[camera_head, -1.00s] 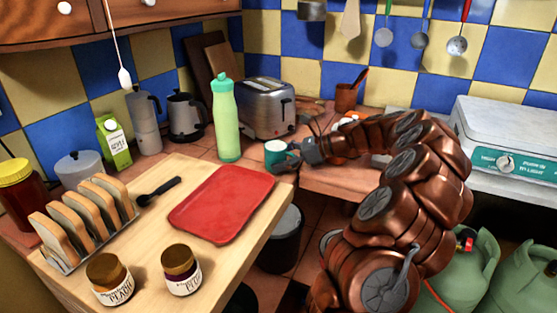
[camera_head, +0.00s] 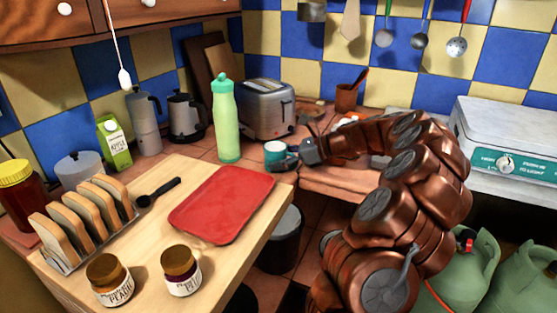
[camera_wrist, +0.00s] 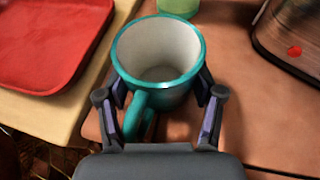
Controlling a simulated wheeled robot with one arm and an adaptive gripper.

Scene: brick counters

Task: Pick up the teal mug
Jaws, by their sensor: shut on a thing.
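The teal mug (camera_head: 275,151) stands upright near the counter's edge, between the green bottle and my gripper. In the wrist view the mug (camera_wrist: 158,60) has a teal rim, a pale empty inside and a handle (camera_wrist: 139,112) turned toward my gripper. My gripper (camera_wrist: 163,92) is shut on the mug, with one finger on each side of its near part and the handle between them. In the head view my gripper (camera_head: 292,156) reaches the mug from the right. Whether the mug's base touches the counter is not clear.
The green bottle (camera_head: 226,120) stands just behind the mug, and the toaster (camera_head: 266,108) is behind to the right. A red tray (camera_head: 222,204) lies on the wooden table to the left. A floor gap with a dark bin (camera_head: 287,240) is in front.

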